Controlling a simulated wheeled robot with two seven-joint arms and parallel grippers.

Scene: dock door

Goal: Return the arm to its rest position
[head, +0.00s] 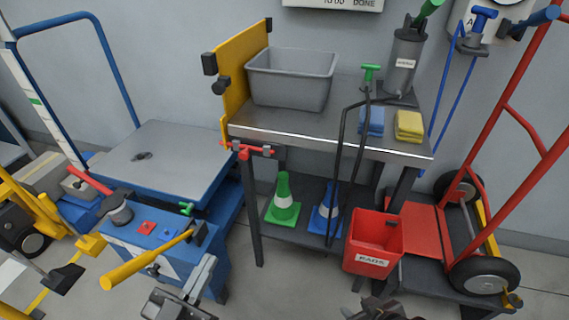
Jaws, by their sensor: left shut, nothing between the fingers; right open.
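My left gripper (200,272) shows at the bottom edge, left of the middle. It is shut and empty, in front of a blue box (150,245) with a yellow-handled lever (145,265). My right gripper (376,306) is dark and only partly in view at the bottom edge, right of the middle. It is open, below a red bin (373,248) in the picture and apart from it. The rest of both arms is cut off by the frame.
A steel table (310,130) holds a grey tub (292,80), blue and yellow cloths and a grey canister (405,62). Green and blue cones stand on its lower shelf. A blue cart (165,155) is at left, a red hand truck (480,200) at right. Some floor is bare between.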

